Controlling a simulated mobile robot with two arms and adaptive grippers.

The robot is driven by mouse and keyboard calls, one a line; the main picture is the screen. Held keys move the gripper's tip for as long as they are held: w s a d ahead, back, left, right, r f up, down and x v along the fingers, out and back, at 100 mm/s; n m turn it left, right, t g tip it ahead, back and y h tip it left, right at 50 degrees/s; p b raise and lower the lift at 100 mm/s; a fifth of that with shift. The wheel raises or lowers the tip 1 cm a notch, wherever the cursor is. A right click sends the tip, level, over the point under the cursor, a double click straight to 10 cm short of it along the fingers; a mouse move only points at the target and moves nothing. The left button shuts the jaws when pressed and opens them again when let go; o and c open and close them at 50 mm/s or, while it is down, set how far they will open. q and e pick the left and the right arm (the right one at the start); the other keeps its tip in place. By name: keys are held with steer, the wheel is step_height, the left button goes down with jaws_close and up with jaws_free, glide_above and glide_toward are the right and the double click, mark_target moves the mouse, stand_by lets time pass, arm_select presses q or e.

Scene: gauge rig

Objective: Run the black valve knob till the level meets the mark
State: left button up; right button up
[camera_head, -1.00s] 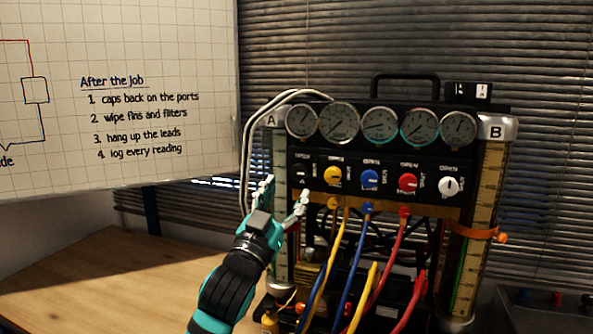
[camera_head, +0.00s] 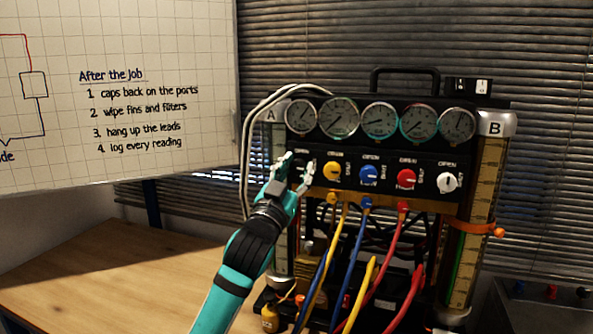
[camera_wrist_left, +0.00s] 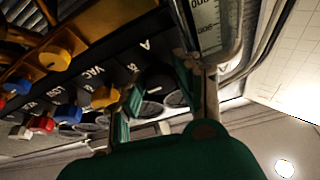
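My left gripper (camera_head: 296,172) is at the left end of the knob panel, below the leftmost gauge. Its two fingers are apart, one on each side of the black valve knob's place. Fingers mostly hide the knob in the head view. In the left wrist view, the black knob (camera_wrist_left: 155,88) shows dark with a white line between the fingers; contact cannot be told. Tall scale column B (camera_head: 491,180) stands at the right, with an orange band (camera_head: 472,229) around it and a green strip (camera_head: 459,262) low inside. Column A (camera_head: 281,250) is partly behind my arm. My right gripper is not in view.
Yellow (camera_head: 332,172), blue (camera_head: 368,174), red (camera_head: 406,178) and white (camera_head: 448,181) knobs sit right of the gripper. Coloured hoses (camera_head: 347,262) hang below the panel. Pale cables (camera_head: 246,150) loop beside column A. The wooden bench (camera_head: 120,275) is clear at left.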

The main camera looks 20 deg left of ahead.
mark_target(301, 113)
arm_select(q)
jaws_close()
steer(key=n+y, duration=0.1)
steer(key=n, duration=0.1)
steer(key=n+y, duration=0.2)
steer(key=n, duration=0.1)
steer(key=shift+d+n, duration=0.2)
steer(key=shift+n, duration=0.1)
steer(key=shift+a+n+y+p, duration=0.1)
steer(key=shift+n+y+p, duration=0.2)
steer(key=shift+n+y, duration=0.55)
steer(key=o, duration=0.7)
jaws_free()
steer(key=shift+c, duration=0.2)
step_height(301, 113, up, 10)
